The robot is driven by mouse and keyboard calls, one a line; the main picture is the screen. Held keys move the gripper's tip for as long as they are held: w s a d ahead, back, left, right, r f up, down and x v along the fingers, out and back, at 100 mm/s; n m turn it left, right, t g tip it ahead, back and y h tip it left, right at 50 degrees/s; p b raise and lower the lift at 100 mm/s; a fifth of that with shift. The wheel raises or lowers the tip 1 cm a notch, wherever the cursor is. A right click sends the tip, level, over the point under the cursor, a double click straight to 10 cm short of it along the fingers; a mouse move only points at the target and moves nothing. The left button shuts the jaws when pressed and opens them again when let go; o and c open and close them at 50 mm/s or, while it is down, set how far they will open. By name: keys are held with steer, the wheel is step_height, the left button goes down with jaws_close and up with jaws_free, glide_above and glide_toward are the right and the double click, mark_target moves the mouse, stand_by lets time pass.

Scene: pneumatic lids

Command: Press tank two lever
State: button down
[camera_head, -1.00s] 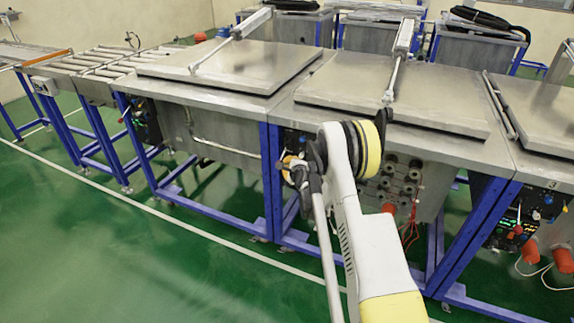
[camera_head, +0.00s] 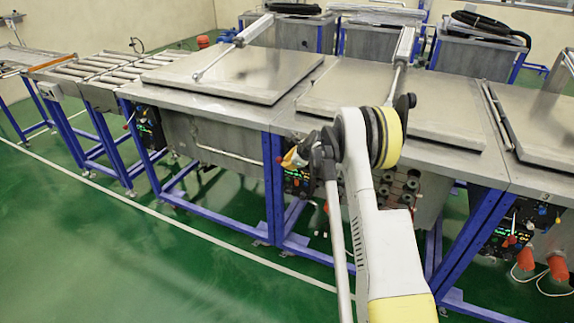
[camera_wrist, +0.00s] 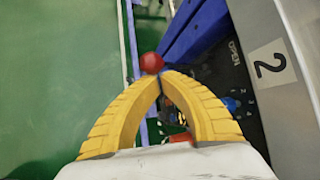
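The tank two lever shows as a red ball knob (camera_wrist: 151,62) in the wrist view, just beyond my fingertips. Its stem is hidden. My gripper (camera_wrist: 161,78) has two yellow ribbed fingers that meet at their tips, with nothing seen between them. I cannot tell whether the tips touch the knob. A dark control panel (camera_wrist: 222,78) with "OPEN" lettering lies to the right, beside a plate marked 2 (camera_wrist: 269,64). In the head view my gripper (camera_head: 292,158) is at the front of the middle tank (camera_head: 310,122), by its panel (camera_head: 297,183). The lever is not discernible there.
The middle tank's lid (camera_head: 440,118) looks closed, as does the left tank's lid (camera_head: 225,72). Blue frame legs (camera_head: 273,190) stand close to my gripper. Another tank (camera_head: 545,125) with a panel is at the right. The green floor (camera_head: 120,260) in front is clear.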

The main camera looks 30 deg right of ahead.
steer(key=shift+w+d+r, duration=0.1)
steer(key=shift+w+r, duration=0.05)
steer(key=shift+r, duration=0.5)
steer(key=shift+r+p, duration=0.45)
steer(key=shift+r, duration=0.25)
